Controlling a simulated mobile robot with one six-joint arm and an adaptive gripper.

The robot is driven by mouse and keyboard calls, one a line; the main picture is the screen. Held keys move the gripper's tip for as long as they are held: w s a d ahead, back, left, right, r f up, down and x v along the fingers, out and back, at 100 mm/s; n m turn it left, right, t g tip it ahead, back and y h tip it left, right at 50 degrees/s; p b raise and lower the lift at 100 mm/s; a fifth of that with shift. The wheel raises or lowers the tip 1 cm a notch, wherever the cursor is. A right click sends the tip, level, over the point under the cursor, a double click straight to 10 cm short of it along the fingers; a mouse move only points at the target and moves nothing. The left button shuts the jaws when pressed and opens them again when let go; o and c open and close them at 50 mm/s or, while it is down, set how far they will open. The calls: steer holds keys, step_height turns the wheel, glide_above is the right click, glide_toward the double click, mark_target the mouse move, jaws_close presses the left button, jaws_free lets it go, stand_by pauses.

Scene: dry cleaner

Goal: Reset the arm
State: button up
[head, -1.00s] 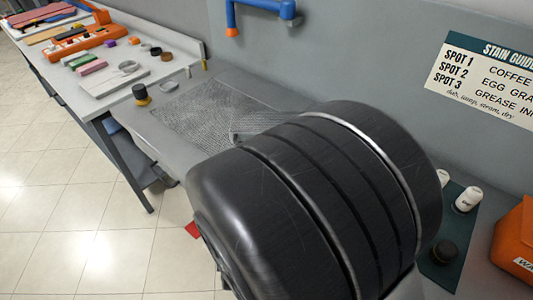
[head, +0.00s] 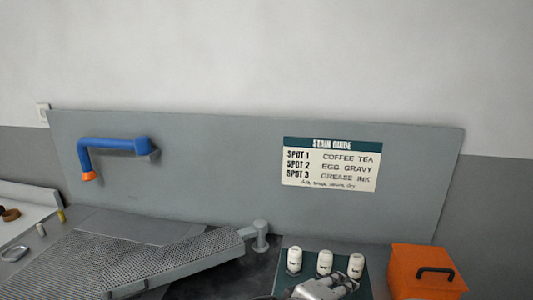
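Part of my gripper (head: 325,288) shows at the bottom edge of the head view, as grey metal in front of the white bottles. The rest of my arm is mostly below the frame. Whether the fingers are open or shut, or hold anything, is not clear.
Three white bottles (head: 325,262) stand on a dark green mat (head: 376,288). An orange box (head: 428,270) with a black handle is at right. A perforated grey board (head: 185,262) lies left. A blue pipe arm (head: 115,145) and stain guide sign (head: 331,164) are on the back panel.

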steer(key=s+d+f+m+g+y, duration=0.2)
steer(key=s+d+m+g, duration=0.4)
steer(key=s, duration=0.5)
steer(key=s+a+r+m+t+y, duration=0.1)
steer(key=s+a+r+m+y, duration=0.1)
steer(key=s+a+y, duration=0.3)
steer(key=shift+s+a+r+m+t+y, duration=0.15)
steer(key=shift+a+r+m+t+y, duration=0.1)
steer(key=shift+m+t+y, duration=0.35)
steer(key=shift+s+f+g, duration=0.1)
steer(key=shift+g, duration=0.2)
